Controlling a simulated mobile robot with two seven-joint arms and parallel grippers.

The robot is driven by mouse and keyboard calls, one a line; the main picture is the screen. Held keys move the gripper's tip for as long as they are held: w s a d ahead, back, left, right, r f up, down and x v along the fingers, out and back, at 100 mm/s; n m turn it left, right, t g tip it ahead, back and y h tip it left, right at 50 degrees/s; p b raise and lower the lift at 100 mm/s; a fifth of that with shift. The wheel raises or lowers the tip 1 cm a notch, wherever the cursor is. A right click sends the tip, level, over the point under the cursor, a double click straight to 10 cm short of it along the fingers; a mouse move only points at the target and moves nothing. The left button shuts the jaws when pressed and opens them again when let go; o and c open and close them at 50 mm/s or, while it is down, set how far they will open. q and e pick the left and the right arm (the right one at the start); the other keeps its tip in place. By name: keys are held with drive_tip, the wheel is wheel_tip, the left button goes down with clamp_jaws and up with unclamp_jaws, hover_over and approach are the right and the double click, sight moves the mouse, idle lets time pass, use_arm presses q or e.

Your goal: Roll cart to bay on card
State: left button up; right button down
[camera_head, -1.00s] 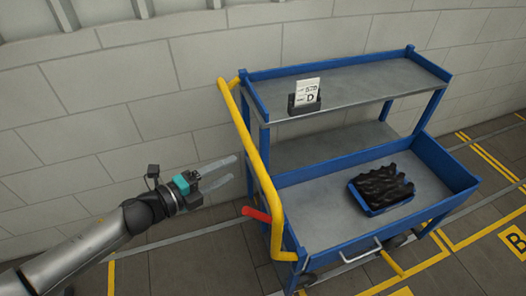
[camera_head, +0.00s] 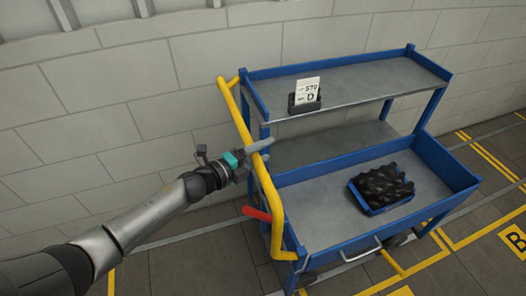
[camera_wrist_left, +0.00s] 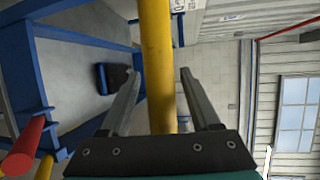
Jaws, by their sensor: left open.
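The blue cart (camera_head: 350,241) stands by the wall, with grey shelves and a yellow push handle (camera_head: 268,190) on its left end. A white card (camera_head: 308,90) with a large D stands in a dark holder on the top shelf; its smaller print is hard to read. My left gripper (camera_head: 256,154) is open at the upright part of the handle. In the left wrist view the handle (camera_wrist_left: 157,60) runs between the open fingers (camera_wrist_left: 160,85), which are not closed on it. My right gripper is not in view.
A blue tray (camera_head: 374,211) of dark lumpy items rests on the lower deck. Yellow floor lines mark bays; one at right has a yellow B plate (camera_head: 515,240). A block wall (camera_head: 120,110) stands behind.

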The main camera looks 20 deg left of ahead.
use_arm(q)
drive_tip(key=shift+d, duration=0.1)
clamp_jaws()
idle(0.5)
idle(1.0)
